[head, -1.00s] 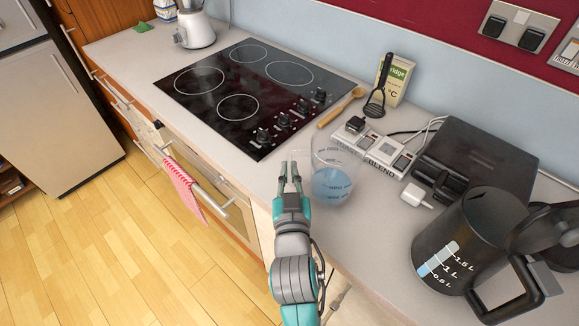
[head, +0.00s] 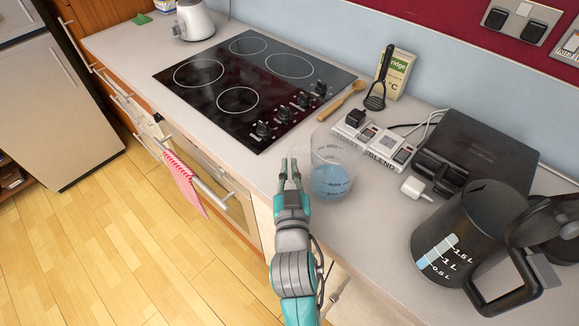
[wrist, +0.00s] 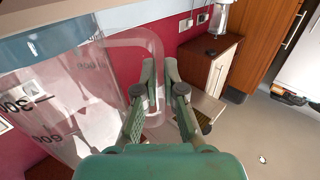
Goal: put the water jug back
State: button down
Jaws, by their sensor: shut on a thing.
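The water jug (head: 331,178) is clear plastic with measuring marks and blue water in its lower part. In the head view it is over the counter's front part, just right of my gripper (head: 290,168). The fingers of my gripper (wrist: 163,92) are shut on the jug's clear handle (wrist: 140,36) in the wrist view. The jug's body (wrist: 60,95) fills the left of that view and looks tilted there. I cannot tell whether the jug's base touches the counter.
A black kettle (head: 455,235) stands at the right. Behind the jug are a labelled switch strip (head: 374,141), a wooden spoon (head: 341,101) and a black slotted tool (head: 377,92). The black hob (head: 245,88) lies at the left. Bare counter (head: 375,215) shows between jug and kettle.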

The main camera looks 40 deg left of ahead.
jog(key=shift+f, duration=0.25)
dwell(0.5)
jog(key=c, duration=1.2)
grip_release()
jog(key=shift+c, duration=0.2)
jog(key=c, duration=0.4)
jog(key=shift+v, duration=7.55)
